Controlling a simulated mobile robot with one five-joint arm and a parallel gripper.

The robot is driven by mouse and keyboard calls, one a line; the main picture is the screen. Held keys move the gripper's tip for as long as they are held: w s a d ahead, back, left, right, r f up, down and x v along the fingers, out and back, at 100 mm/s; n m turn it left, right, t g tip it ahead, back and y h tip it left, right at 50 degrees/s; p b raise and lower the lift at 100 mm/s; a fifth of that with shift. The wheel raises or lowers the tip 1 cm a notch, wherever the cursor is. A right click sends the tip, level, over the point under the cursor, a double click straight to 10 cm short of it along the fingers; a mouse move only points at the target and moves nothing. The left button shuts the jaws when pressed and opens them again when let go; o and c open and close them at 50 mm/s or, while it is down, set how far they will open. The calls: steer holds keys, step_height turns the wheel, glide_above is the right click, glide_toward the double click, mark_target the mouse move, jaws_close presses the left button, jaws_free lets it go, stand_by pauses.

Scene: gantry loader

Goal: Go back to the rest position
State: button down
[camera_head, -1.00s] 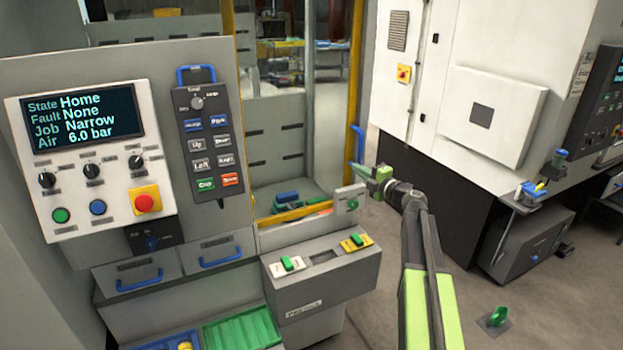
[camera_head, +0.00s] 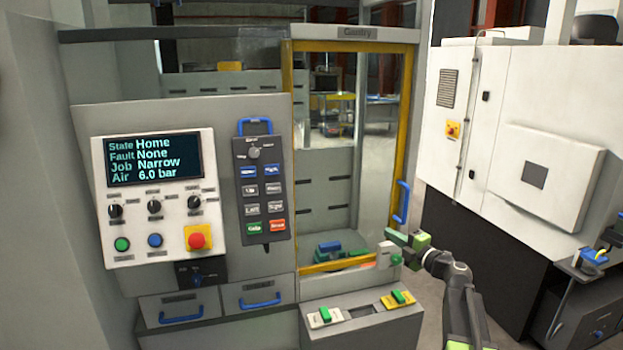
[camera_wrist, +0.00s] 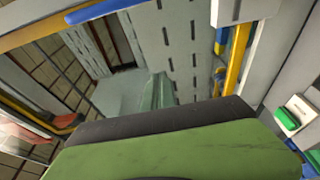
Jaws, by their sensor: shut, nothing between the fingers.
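My gripper (camera_head: 408,240) is green and dark, at the lower right of the yellow-framed gantry door in the head view. It is shut and holds nothing that I can see. My arm runs from it down to the bottom edge, right of the drawer unit. The gripper's tip is close to the small grey plate with a green knob (camera_head: 396,259); I cannot tell whether they touch. In the wrist view my gripper's green and black body (camera_wrist: 170,140) fills the lower part, and its fingertips are hidden.
A blue door handle (camera_head: 403,203) stands just above my gripper. The control panel (camera_head: 153,198) reads Home, Fault None, Job Narrow. A shelf with green switches (camera_head: 362,324) lies below the door. A white machine (camera_head: 522,135) stands at right, with some floor between.

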steer(key=w+a+r+m+t+h, duration=0.1)
steer(key=a+r+m+t+h, duration=0.35)
steer(key=a+m, duration=0.35)
steer(key=s+d+f+m+g+h, duration=0.1)
steer(key=s+f+m+g+h, duration=0.3)
steer(key=f, duration=0.3)
steer(key=s+f+m+g+h, duration=0.1)
steer(key=s+f+m+g, duration=0.3)
steer(key=f+m, duration=0.25)
steer(key=s+d+f+m+g+h, duration=0.1)
steer(key=s+f+m+g+h, duration=0.25)
steer(key=f, duration=0.45)
steer(key=s+a+f+g+y, duration=0.1)
steer(key=s+a+f+g, duration=0.1)
steer(key=s, duration=0.4)
steer(key=s+a+f+m+g+y, duration=0.1)
steer(key=s+f+g, duration=0.1)
steer(key=s+g, duration=0.2)
steer(key=s+a+f+m+g+y, duration=0.1)
steer(key=s+a+f+g+y, duration=0.1)
steer(key=s, duration=0.6)
steer(key=shift+a+f+g, duration=0.35)
steer(key=shift+f+g, duration=0.05)
steer(key=shift+f, duration=0.1)
